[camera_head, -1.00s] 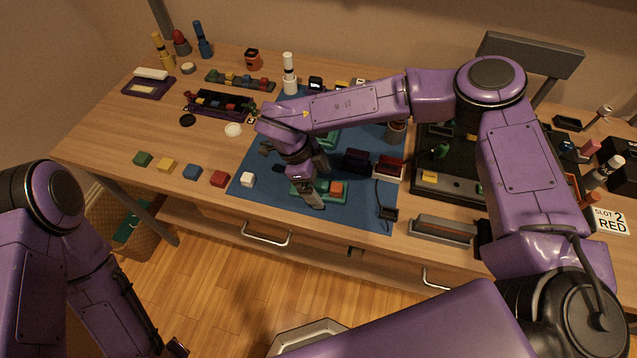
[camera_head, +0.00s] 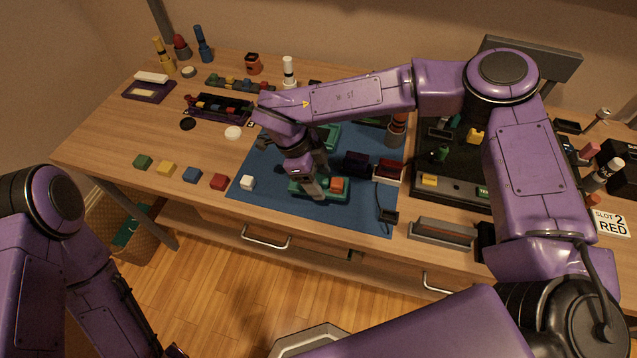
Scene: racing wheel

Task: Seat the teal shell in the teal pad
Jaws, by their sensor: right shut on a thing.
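My right gripper (camera_head: 312,190) points down over the front of the blue mat (camera_head: 262,190). It is shut at the left part of a low teal piece (camera_head: 343,195), which has an orange block (camera_head: 337,184) on its right part. The fingers hide much of this piece, and its contact with the mat is hard to see. Another teal piece (camera_head: 331,136) shows farther back on the mat, partly behind my right arm. I cannot tell for certain which is shell and which is pad. My left arm is at the lower left; its gripper is barely in view at the bottom edge.
A dark block (camera_head: 355,162) and a red one (camera_head: 389,171) sit right of the gripper. A black board (camera_head: 455,188) lies farther right.

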